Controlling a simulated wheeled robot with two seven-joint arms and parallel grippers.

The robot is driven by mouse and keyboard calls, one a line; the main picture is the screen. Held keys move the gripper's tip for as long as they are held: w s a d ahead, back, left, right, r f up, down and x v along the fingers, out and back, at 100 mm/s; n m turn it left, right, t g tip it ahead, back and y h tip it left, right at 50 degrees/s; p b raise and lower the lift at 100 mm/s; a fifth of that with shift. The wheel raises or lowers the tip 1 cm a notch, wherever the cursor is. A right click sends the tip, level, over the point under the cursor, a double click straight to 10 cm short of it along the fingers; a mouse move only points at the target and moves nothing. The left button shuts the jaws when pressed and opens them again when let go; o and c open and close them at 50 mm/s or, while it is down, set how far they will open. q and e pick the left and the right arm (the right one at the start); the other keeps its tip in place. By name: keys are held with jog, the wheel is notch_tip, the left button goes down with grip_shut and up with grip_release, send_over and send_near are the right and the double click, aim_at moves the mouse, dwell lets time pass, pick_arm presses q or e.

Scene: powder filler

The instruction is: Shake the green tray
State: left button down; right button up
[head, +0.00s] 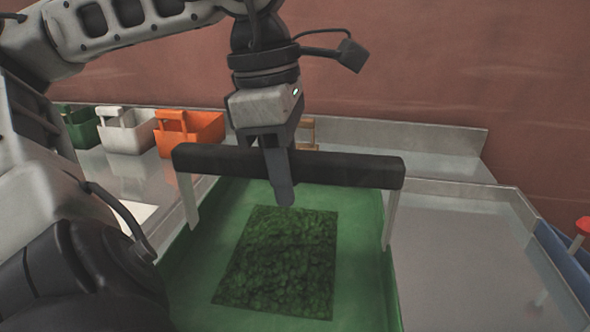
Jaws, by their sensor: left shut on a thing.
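The green tray (352,211) is in the lower middle of the head view, with a dark green textured patch (278,262) on its floor. A black handle bar (345,169) on pale uprights spans above it from left to right. My left gripper (280,190) comes down from above at the middle of the bar and is shut on the handle. The tray's near end is cut off by the picture edge. My right gripper is not in view.
An orange basket (203,128), a white basket (127,131) and a green basket (80,126) stand at the back left. A bare metal surface (455,255) lies right of the tray. A blue container (562,258) with a red-topped object (584,226) is at the right edge.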

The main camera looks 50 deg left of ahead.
pick_arm(q)
jog(key=shift+r+p, duration=0.4)
jog(key=shift+r, duration=0.5)
jog(key=shift+r+p, duration=0.7)
jog(key=shift+r, duration=0.1)
jog(key=shift+r+p, duration=0.35)
jog(key=shift+r, duration=0.05)
jog(key=shift+r+p, duration=0.7)
jog(key=shift+r, duration=0.05)
jog(key=shift+r+p, duration=0.3)
jog(key=shift+r, duration=0.1)
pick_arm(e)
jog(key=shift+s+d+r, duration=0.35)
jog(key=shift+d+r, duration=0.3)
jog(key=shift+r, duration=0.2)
pick_arm(q)
jog(key=shift+f, duration=0.1)
